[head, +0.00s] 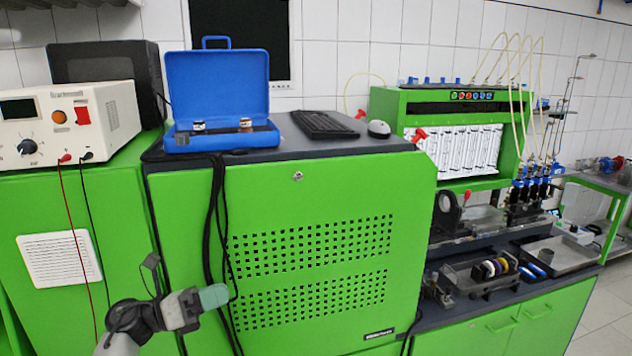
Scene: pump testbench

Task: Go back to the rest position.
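My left gripper (213,296) is at the lower left of the head view, in front of the green cabinet (330,190). Its pale grey-green end points right. It is seen side-on, so I cannot tell whether its fingers are apart, and no object shows in it. My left arm comes in from the bottom edge. My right gripper is not in view.
An open blue case (215,90), a keyboard (323,124) and a mouse (379,129) are on the cabinet top. Dark cables (213,220) hang close behind my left gripper. A test instrument (65,122) stands left; the pump bench (460,150) is right.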

